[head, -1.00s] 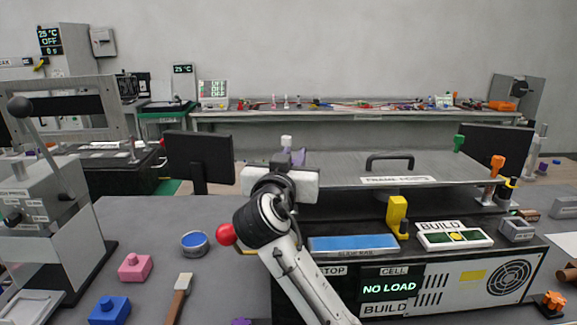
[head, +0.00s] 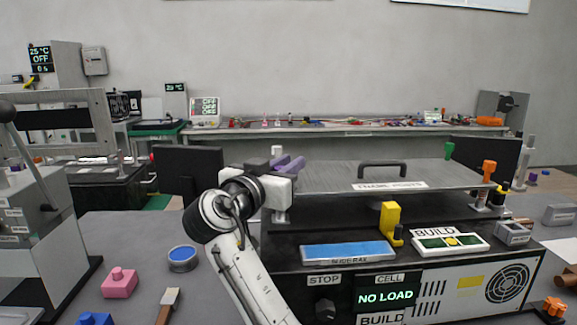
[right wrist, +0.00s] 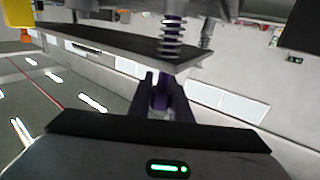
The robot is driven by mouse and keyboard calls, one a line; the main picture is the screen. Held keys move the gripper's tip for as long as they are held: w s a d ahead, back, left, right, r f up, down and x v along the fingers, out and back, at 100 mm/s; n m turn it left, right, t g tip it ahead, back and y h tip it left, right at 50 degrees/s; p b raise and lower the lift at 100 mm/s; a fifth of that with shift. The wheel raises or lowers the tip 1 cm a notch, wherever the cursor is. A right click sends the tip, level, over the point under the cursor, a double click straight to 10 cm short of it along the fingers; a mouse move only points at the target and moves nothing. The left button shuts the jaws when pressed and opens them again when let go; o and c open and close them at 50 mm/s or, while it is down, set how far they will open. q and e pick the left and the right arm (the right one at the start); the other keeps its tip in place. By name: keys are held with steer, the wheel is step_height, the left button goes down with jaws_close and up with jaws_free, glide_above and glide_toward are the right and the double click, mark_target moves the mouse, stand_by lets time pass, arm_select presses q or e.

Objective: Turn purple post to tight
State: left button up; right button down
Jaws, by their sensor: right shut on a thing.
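A purple spring-wound shaft (right wrist: 172,25) shows beyond the fingers. My right wrist hides the post's lower part in the head view. My left gripper is out of view.
A green post (head: 449,150) and an orange post (head: 488,170) stand at the plate's right side. The grey plate (head: 340,178) has a black handle (head: 382,168). A yellow lever (head: 390,218) stands near the blue slide rail (head: 347,252). The display (head: 386,297) reads NO LOAD.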

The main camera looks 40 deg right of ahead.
steer(key=c, duration=1.7)
jaws_free()
steer(key=shift+o, duration=0.3)
steer(key=b+v, duration=0.2)
steer(key=v, duration=0.8)
steer(key=shift+a, duration=0.15)
